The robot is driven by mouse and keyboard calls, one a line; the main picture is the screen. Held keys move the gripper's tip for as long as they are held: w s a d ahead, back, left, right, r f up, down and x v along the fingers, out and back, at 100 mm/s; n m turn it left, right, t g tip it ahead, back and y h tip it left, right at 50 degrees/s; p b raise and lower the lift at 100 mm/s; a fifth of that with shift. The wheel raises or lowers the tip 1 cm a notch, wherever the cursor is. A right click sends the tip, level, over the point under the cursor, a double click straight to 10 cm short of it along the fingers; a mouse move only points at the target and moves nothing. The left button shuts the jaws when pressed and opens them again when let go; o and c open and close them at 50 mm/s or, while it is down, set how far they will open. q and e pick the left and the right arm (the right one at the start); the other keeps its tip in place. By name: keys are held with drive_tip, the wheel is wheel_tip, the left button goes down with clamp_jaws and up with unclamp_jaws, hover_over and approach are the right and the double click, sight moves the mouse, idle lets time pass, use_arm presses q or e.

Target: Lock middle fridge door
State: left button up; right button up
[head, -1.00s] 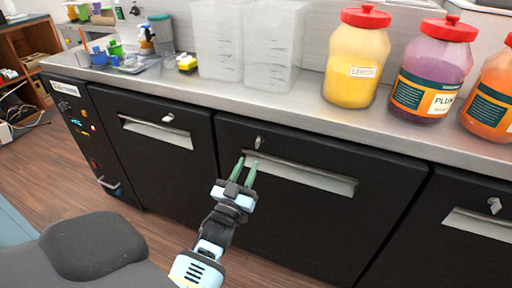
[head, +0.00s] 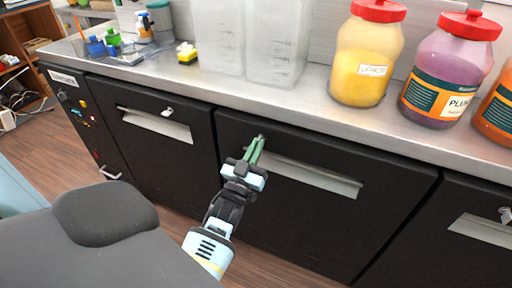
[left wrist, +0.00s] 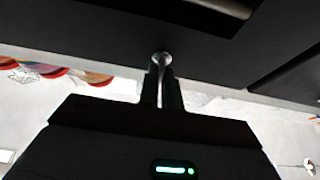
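The middle fridge door (head: 320,215) is a black panel with a wide silver handle (head: 310,176), and it looks closed. Its small silver lock key (head: 261,136) is at the door's upper left, mostly hidden behind my fingertips. My left gripper (head: 257,148) has its green fingers close together at the key. In the left wrist view the key's round metal lock (left wrist: 161,58) shows right at the fingertips (left wrist: 161,72), with a thin gap between the fingers. The fingers appear shut on the key. My right gripper is not in view.
The left door (head: 150,140) and the right door (head: 470,225) have similar keys and handles.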

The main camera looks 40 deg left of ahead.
use_arm(q)
drive_tip(key=shift+m, duration=0.5)
clamp_jaws()
use_arm(e)
drive_tip(key=shift+w+r, duration=0.1)
drive_tip(key=shift+w, duration=0.1)
use_arm(q)
drive_tip(key=shift+a+r+m+g+h+p, duration=0.15)
drive_tip(key=shift+m+g+h+p, duration=0.85)
drive_tip(key=shift+m, duration=2.55)
drive_tip(key=shift+a+r+m+g+h+p, duration=0.1)
drive_tip(key=shift+r+m+g+h+p, duration=0.15)
drive_tip(key=shift+m+h+p, duration=2.3)
drive_tip(key=shift+a+r+m+g+h+p, duration=0.1)
drive_tip(key=shift+m+g+h+p, duration=0.4)
drive_tip(key=shift+m, duration=4)
use_arm(e)
wheel_tip(320, 180, up, 8)
drive_tip(key=w+t, duration=0.1)
drive_tip(key=w, duration=0.1)
drive_tip(key=shift+w+d, duration=0.15)
drive_tip(key=shift+w, duration=0.25)
use_arm(q)
drive_tip(key=shift+g, duration=0.25)
drive_tip(key=shift+f, duration=0.1)
use_arm(e)
drive_tip(key=shift+w, duration=0.25)
